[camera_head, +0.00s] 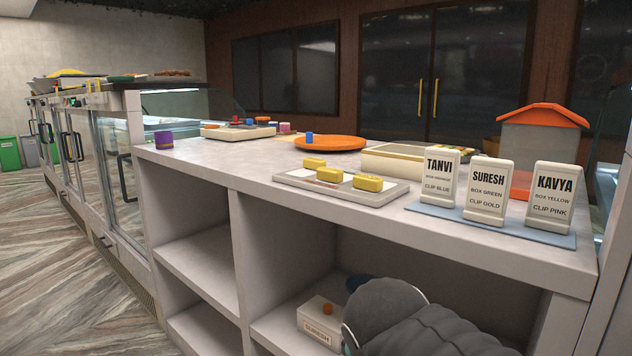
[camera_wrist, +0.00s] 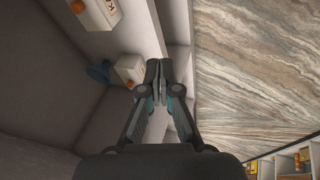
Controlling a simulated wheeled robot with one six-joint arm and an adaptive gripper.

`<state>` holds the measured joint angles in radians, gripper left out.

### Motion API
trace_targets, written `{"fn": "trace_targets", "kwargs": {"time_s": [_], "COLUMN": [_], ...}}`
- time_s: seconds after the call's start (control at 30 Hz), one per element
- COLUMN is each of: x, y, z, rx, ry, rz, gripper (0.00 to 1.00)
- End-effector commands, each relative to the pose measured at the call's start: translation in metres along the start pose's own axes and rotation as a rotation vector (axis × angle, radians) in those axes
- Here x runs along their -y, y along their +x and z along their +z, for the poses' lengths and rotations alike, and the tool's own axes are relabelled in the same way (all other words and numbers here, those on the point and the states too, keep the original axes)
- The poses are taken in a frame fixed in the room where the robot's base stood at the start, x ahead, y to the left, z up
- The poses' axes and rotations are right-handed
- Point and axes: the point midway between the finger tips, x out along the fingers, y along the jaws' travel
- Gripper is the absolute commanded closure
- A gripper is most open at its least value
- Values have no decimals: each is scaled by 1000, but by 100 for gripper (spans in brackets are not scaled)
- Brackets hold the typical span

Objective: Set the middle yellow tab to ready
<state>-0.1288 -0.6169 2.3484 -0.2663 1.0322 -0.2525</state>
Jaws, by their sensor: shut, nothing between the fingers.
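Three yellow tabs sit in a row on a pale grey tray on the counter in the head view. The middle yellow tab (camera_head: 330,174) lies between the far-left tab (camera_head: 314,162) and the near-right tab (camera_head: 368,182). The tray (camera_head: 302,184) is near the counter's front edge. No ready marking is legible at this size. My gripper (camera_wrist: 160,78) is shut and empty in the wrist view, pointing toward the shelves below the counter. It is away from the tabs, which do not show in the wrist view. My arm is low in front of the shelves in the head view.
Name cards for Tanvi (camera_head: 439,177), Suresh (camera_head: 487,190) and Kavya (camera_head: 553,196) stand on a blue mat right of the tray. An orange round plate (camera_head: 331,143) lies behind. A box labelled Suresh (camera_head: 321,322) sits on the lower shelf.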

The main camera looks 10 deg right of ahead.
Motion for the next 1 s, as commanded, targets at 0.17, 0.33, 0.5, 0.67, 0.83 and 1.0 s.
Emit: {"fn": "trace_targets", "kwargs": {"time_s": [0.17,0.33,0.5,0.67,0.83,1.0], "x": [-40,-70,-78,-64,-47,-41], "y": [-10,-36,-76,-117,-148,-159], "z": [-50,-114,-189,-248,-280,-289], "rx": [161,352,591,814,972,1027], "ry": [-549,-1002,-1359,-1559,-1640,-1659], "rz": [189,391,602,769,869,899], "gripper": [100,100,100,100,100,100]}}
